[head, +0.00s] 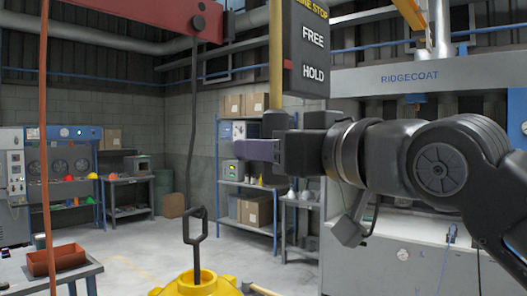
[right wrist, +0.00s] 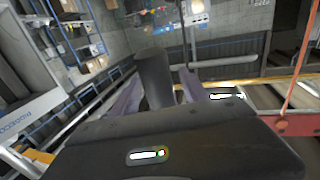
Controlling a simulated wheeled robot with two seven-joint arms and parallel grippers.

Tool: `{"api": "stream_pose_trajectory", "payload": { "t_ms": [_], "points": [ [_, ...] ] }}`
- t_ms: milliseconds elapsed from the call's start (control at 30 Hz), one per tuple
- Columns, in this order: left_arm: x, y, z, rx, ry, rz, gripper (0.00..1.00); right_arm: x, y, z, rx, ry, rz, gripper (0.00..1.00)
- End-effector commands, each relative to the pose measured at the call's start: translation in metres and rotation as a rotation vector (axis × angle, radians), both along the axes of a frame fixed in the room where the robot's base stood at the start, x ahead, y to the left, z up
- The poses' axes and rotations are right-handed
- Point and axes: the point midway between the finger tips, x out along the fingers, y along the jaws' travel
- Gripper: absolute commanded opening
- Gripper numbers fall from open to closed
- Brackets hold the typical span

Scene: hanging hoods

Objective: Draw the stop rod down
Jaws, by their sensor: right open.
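The stop rod (head: 275,60) is a yellow upright bar in the head view, beside a dark sign (head: 312,50) reading FREE above HOLD. A dark grip (head: 275,122) appears at its lower end. My right gripper (head: 262,150) is at that grip, its purple-grey fingers level with the grip's lower part. In the right wrist view, a dark grey cylinder (right wrist: 155,80), apparently this grip, stands between the spread fingers of my right gripper (right wrist: 158,95). The gripper is open; I cannot tell whether a finger touches the grip. My left gripper is not in view.
A red beam (head: 150,12) with a dark hanging line crosses the upper left. A thin orange-red rod (head: 45,130) hangs at far left. A yellow body with a dark link (head: 195,238) is below. The grey RIDGECOAT machine (head: 400,80) stands behind my right arm.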

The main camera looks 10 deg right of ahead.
Motion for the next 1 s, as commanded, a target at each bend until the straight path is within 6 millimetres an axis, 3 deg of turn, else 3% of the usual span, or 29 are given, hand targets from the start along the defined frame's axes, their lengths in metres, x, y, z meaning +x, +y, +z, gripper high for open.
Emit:
{"api": "stream_pose_trajectory", "payload": {
  "t_ms": [200,400,1000],
  "points": [
    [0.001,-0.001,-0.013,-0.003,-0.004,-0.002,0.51,-0.033,-0.017,-0.003,0.001,-0.002,-0.002,0.53],
    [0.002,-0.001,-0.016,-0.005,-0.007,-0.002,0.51,-0.054,-0.025,-0.002,0.000,0.000,-0.001,0.53],
    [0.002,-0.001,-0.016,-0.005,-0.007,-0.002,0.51,-0.057,-0.026,-0.001,0.000,0.001,-0.001,0.53]
  ]
}}
